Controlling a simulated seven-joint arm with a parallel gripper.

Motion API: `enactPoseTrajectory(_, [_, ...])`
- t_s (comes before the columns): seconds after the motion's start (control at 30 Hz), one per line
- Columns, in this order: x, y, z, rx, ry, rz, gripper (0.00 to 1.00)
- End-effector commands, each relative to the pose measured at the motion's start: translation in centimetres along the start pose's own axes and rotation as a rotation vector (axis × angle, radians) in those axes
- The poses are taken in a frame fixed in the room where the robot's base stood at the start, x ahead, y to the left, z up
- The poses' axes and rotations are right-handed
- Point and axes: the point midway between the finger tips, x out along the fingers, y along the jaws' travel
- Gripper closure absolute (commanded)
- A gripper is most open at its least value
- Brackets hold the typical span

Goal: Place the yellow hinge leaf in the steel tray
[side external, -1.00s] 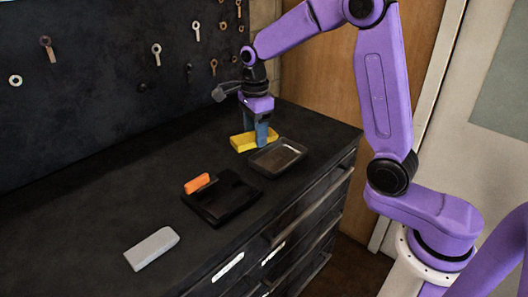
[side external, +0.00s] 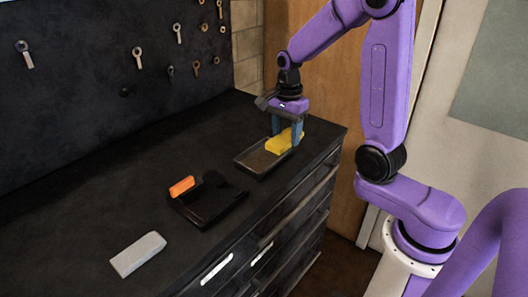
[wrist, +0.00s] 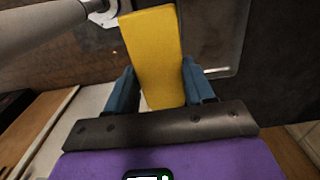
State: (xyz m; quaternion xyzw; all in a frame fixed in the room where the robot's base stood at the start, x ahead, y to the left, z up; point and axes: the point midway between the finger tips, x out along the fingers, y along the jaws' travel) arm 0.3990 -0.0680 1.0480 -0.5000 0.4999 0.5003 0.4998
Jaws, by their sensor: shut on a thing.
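The yellow hinge leaf (side external: 284,142) is a flat yellow block. My gripper (side external: 287,134) is shut on it, with a blue finger on each side. In the wrist view the leaf (wrist: 153,52) sits between the blue fingers and sticks out well beyond them. The steel tray (side external: 247,164) is a shallow dark grey tray near the right end of the bench. The leaf is over its far right part and hides some of it. I cannot tell whether the leaf touches the tray floor.
A black fixture (side external: 214,205) with an orange piece (side external: 182,186) on its left side stands in front of the tray. A light grey block (side external: 138,254) lies nearer the front left. A dark pegboard (side external: 80,90) with hanging parts rises behind. The bench between is clear.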

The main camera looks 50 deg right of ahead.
Motion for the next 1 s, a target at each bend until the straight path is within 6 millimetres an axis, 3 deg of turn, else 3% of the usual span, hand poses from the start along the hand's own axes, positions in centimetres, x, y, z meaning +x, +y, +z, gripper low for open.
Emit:
enactPoseTrajectory(0.23, [1.9, -4.2, -0.7, 0.0, 0.0, 0.001, 1.0])
enactPoseTrajectory(0.5, [5.5, -7.1, -1.2, 0.001, 0.0, 0.002, 1.0])
enactPoseTrajectory(0.87, [7.7, -9.0, -1.5, 0.001, 0.0, -0.001, 1.0])
enactPoseTrajectory(1.0, [9.6, -9.1, -1.6, 0.002, 0.0, 0.002, 1.0])
